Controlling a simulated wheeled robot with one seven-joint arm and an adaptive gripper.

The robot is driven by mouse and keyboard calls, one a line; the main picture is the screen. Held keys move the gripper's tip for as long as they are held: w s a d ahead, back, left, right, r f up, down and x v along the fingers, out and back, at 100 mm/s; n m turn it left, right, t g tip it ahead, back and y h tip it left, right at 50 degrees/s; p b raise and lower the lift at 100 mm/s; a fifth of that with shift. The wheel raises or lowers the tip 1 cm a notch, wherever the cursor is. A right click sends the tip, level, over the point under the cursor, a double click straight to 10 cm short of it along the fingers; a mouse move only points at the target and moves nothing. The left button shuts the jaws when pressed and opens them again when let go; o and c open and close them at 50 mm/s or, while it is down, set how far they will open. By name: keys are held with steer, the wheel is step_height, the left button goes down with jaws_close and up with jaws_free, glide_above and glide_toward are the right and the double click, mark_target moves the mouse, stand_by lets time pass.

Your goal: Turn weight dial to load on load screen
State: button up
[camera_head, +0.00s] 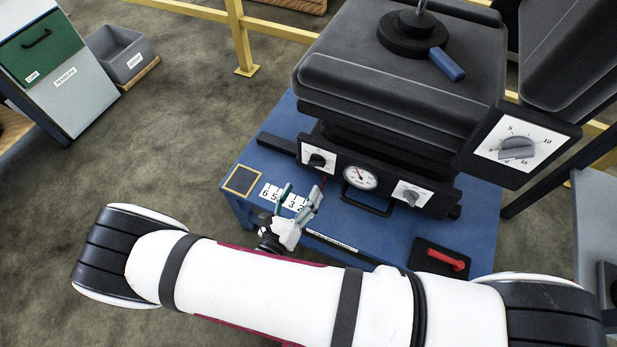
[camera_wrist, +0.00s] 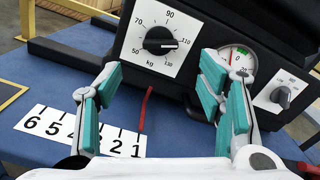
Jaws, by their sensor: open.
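The weight dial (camera_wrist: 160,40) is a black knob on a white kg plate marked from 50 to 130, on the front of the black seat base. Its white pointer line points right, near 110. It also shows in the camera_head view (camera_head: 317,160). My gripper (camera_wrist: 162,76) is open and empty in front of the dial, its green-padded fingers spread left and right below the knob, apart from it. It is also seen in the camera_head view (camera_head: 300,196). No load screen can be made out for certain in either view.
Right of the dial are a round gauge (camera_head: 360,176) and another knob (camera_head: 411,196). A red pointer (camera_wrist: 146,108) hangs over a number strip (camera_wrist: 75,135). A black handle (camera_head: 367,200) sticks out below the gauge. A red lever (camera_head: 446,259) and larger dial (camera_head: 516,148) are farther right.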

steer(key=v, duration=0.3)
steer(key=shift+s+a, duration=0.1)
steer(key=shift+s, duration=0.15)
stand_by(0.4)
